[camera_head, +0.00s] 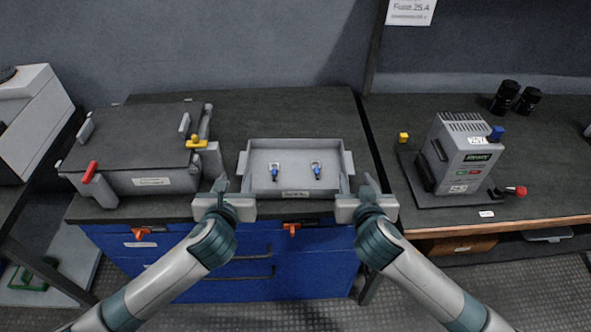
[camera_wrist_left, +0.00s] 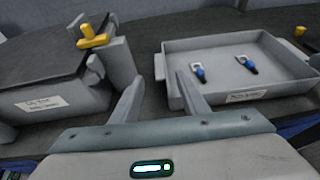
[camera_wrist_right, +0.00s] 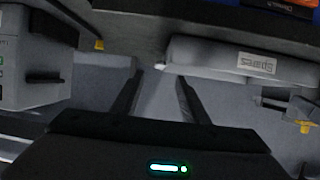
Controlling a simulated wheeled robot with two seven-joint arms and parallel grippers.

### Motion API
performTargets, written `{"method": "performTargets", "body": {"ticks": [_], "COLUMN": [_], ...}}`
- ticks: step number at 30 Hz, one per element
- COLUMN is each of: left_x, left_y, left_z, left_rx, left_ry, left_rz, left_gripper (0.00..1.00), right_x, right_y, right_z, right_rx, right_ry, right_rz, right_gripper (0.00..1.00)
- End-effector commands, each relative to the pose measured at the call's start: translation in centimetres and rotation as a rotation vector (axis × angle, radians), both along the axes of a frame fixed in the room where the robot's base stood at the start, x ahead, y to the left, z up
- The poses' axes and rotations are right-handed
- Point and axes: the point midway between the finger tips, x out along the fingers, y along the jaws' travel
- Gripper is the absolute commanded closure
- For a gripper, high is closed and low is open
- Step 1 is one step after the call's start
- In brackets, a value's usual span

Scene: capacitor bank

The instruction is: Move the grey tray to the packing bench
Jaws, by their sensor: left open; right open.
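The grey tray (camera_head: 265,155) lies flat on the middle dark bench, with a handle at each side and two small blue-and-metal parts inside. It also shows in the left wrist view (camera_wrist_left: 222,55) and the right wrist view (camera_wrist_right: 205,52). My left gripper (camera_head: 222,185) is open and empty, near the tray's left front corner. My right gripper (camera_head: 367,185) is open and empty, near its right front corner. Neither gripper visibly holds the tray. I cannot tell which bench is the packing bench.
A grey lidded case (camera_head: 150,182) with red and yellow latches stands left of the tray. On the right bench (camera_head: 550,150) are a grey fuse device (camera_head: 465,150), a yellow block (camera_head: 403,137) and black cylinders (camera_head: 506,92). A gap separates the benches. The middle bench is clear behind the tray.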

Motion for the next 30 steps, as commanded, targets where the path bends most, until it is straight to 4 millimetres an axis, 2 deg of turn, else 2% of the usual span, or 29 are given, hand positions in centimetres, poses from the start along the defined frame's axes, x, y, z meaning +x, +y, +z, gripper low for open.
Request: {"method": "performTargets", "body": {"ticks": [12,18,24,30], "left_x": [6.4,8.8,9.9,10.1], "left_y": [0.0,0.0,0.0,0.0], "left_z": [-2.6,-3.6,-4.1,-4.2], "left_rx": [0.0,-0.001,-0.001,-0.001], "left_ry": [0.0,0.0,0.001,0.001], "left_rz": [0.002,0.0,-0.001,-0.001], "left_gripper": [0.59,0.59,0.59,0.59], "right_x": [6.5,8.8,9.9,10.1], "right_y": [0.0,0.0,0.1,0.1], "right_z": [-2.6,-3.6,-4.1,-4.2], "right_rx": [-0.001,0.0,0.002,0.001], "right_ry": [0.0,0.0,0.0,0.001], "right_rz": [-0.001,0.0,0.001,0.001], "right_gripper": [0.59,0.59,0.59,0.59]}}
